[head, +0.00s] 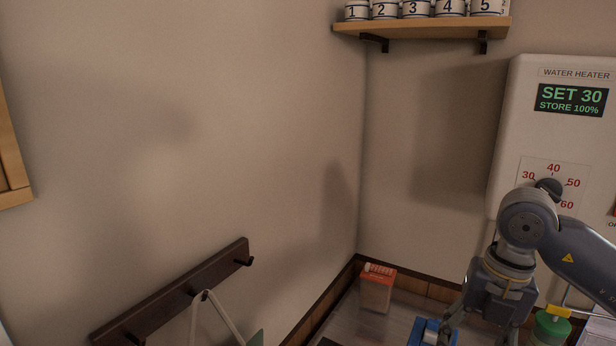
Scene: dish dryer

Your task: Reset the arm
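My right arm comes in from the right, and its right gripper (478,334) points down at the lower right. Its left finger is spread out to the left, and the gripper looks open. The lower ends of the fingers are at or past the bottom edge, so the space between the tips is not fully shown. I see nothing held in the visible part. My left gripper is not in view.
A water heater (507,120) with a dial hangs behind my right arm. A shelf (425,29) holds numbered cups. A hook rail (175,293) is on the left wall.

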